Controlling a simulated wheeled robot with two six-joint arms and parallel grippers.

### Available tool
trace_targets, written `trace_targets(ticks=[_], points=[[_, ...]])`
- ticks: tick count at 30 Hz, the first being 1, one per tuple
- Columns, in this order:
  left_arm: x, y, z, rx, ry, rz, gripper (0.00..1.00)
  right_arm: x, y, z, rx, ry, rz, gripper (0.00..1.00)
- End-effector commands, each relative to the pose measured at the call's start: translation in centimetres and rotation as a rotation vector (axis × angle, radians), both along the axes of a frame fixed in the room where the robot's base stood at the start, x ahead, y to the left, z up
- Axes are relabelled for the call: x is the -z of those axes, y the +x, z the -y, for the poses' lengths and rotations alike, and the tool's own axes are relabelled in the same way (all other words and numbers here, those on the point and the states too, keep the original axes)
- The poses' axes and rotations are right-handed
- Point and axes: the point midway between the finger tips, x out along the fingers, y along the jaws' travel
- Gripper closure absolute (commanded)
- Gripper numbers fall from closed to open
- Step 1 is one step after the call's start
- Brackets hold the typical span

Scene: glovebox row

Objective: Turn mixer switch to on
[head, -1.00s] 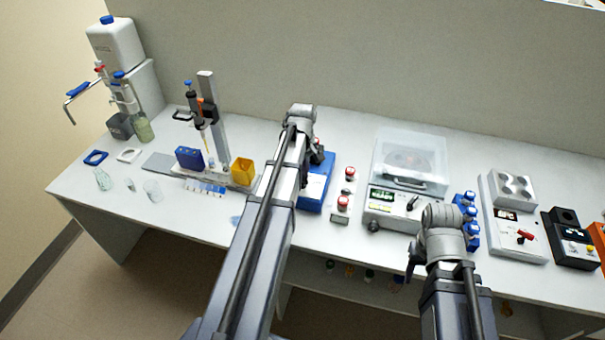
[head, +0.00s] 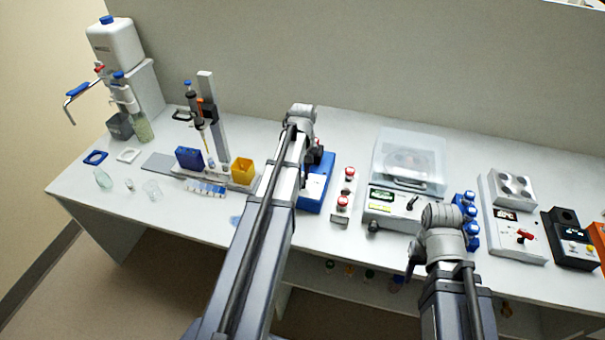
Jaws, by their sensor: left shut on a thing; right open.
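No label that I can read marks the mixer. A blue unit (head: 315,190) stands in the middle of the bench, partly hidden by my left arm. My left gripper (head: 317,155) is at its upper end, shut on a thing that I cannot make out. A white unit with round wells (head: 513,190) at the right has a red switch (head: 525,237) on its front. My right gripper (head: 413,262) is open and empty in front of the clear-lidded machine.
The clear-lidded machine (head: 405,175) stands right of centre, with blue-capped bottles (head: 468,208) beside it. Two red-capped vials (head: 346,188) stand left of it. A pipette stand (head: 215,115), a yellow box (head: 243,171) and glassware (head: 104,180) are on the left. A wall closes the back.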

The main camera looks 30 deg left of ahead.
Motion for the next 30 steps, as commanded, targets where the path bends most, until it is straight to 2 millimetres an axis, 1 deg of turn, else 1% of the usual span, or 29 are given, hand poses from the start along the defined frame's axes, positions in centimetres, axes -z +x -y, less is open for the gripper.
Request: trace_targets(ticks=[6,12,18,30], points=[[0.01,0.01,0.05,0.130,0.000,0.000,1.00,0.01,0.00,0.00,0.000,0.000,0.000,0.50],[0.01,0.02,0.06,0.203,0.000,0.000,1.00,0.01,0.00,0.00,0.000,0.000,0.000,0.50],[0.01,0.02,0.08,0.234,0.000,0.000,1.00,0.01,0.00,0.00,0.000,0.000,0.000,0.50],[0.01,0.01,0.08,0.238,-0.001,-0.001,1.00,0.01,0.00,0.00,0.000,0.000,0.000,0.50]])
